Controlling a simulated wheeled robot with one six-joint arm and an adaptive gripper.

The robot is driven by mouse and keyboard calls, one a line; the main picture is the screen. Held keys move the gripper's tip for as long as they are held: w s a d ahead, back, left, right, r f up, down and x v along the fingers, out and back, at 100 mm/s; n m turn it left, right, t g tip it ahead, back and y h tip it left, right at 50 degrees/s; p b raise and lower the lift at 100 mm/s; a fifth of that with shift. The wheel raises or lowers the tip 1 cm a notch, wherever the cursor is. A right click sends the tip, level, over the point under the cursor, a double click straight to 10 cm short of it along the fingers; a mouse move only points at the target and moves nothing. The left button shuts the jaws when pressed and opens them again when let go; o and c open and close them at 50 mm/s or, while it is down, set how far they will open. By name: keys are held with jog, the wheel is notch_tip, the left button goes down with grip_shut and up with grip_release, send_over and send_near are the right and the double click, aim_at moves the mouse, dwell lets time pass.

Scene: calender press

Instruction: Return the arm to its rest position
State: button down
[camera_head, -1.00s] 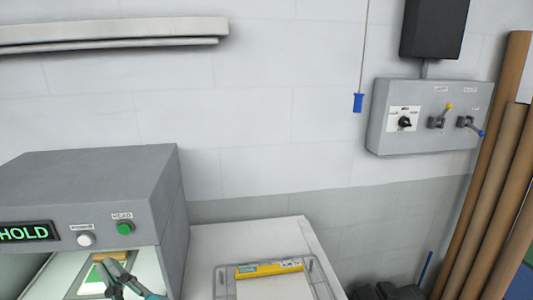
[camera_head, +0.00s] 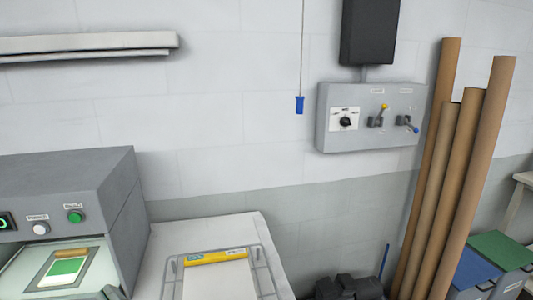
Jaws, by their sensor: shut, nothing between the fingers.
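The rest of my arm is out of view. The grey press (camera_head: 70,185) stands at the left, with a white button (camera_head: 41,228) and a lit green button (camera_head: 75,217) on its front. A framed green-and-white sheet (camera_head: 66,268) with a tan strip along its top lies in the press opening. The left part of the press is cut off.
A white table (camera_head: 160,245) bears a grey frame (camera_head: 263,272) with a yellow bar (camera_head: 215,257). A control box (camera_head: 368,118) and a hanging blue pull (camera_head: 299,104) are at the wall. Several brown tubes (camera_head: 478,180) lean at the right, near a dark pile (camera_head: 348,287).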

jog(key=s+d+f+m+t+h, duration=0.2)
jog(key=d+f+m+h, duration=0.3)
jog(key=d+f, duration=0.75)
jog(key=s+d+f+m+t+h, duration=0.25)
jog(key=d+f+m+h, duration=0.2)
jog(key=d+f, duration=0.75)
jog(key=s+d+f+m+h, duration=0.3)
jog(key=s+d+f+h, duration=0.1)
jog(key=s+d, duration=0.7)
jog(key=s+d+m+g+h, duration=0.2)
jog(key=s+d, duration=0.4)
jog(key=s, duration=0.8)
jog(key=shift+m+h, duration=0.65)
jog(key=shift+h, duration=0.2)
